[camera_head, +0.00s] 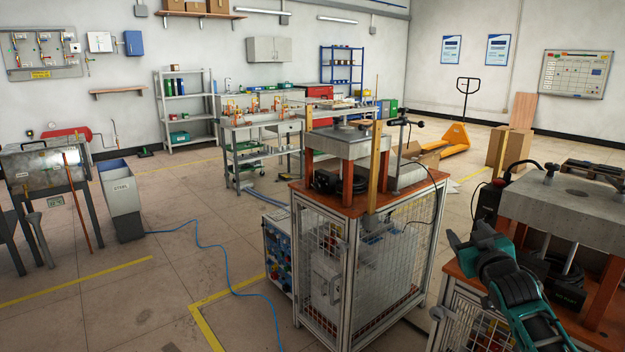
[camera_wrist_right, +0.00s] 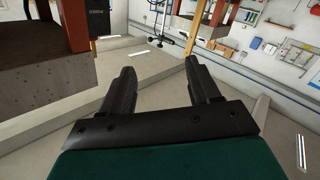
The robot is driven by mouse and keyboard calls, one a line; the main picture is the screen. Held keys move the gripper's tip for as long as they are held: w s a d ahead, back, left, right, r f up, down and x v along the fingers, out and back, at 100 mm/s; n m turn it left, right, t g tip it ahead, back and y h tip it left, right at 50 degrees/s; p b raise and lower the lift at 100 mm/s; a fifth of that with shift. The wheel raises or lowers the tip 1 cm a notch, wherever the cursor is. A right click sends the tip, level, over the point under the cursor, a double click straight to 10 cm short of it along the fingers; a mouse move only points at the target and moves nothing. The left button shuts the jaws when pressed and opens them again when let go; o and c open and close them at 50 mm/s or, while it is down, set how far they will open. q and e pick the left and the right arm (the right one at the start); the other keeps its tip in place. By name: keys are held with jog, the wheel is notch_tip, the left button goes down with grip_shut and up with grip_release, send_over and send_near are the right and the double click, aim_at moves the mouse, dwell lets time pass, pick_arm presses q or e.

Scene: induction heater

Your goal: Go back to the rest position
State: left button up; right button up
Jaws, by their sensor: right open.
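My right gripper (camera_head: 466,238) is at the lower right of the head view, at the end of my teal and black arm. It is raised in front of the right-hand heater station (camera_head: 577,212). In the right wrist view the two dark fingers of the gripper (camera_wrist_right: 160,72) stand wide apart with nothing between them. My left gripper is not in view.
A caged heater station (camera_head: 372,258) with a wooden top stands left of the right gripper. A grey bin (camera_head: 121,203) stands at the left. A blue hose (camera_head: 203,245) crosses the floor. The floor at lower left is mostly free.

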jog(key=s+a+f+g+y, duration=0.1)
jog(key=s+a+f+g, duration=0.1)
jog(key=s+a+f, duration=0.4)
jog(key=s+a+f+g+y, duration=0.2)
jog(key=s+a+f, duration=0.4)
jog(key=s+f, duration=1.1)
jog(key=shift+f+g, duration=0.3)
jog(key=shift+f, duration=0.1)
jog(key=s+a+f, duration=0.1)
jog(key=s, duration=0.3)
jog(key=s+a+f+g, duration=0.1)
jog(key=s, duration=0.4)
jog(key=s+a+f+g, duration=0.1)
jog(key=s+a, duration=0.1)
jog(key=s, duration=0.2)
jog(key=shift+s+f+y, duration=0.25)
jog(key=shift+f+y, duration=0.05)
jog(key=shift+f, duration=0.1)
jog(key=shift+c, duration=0.2)
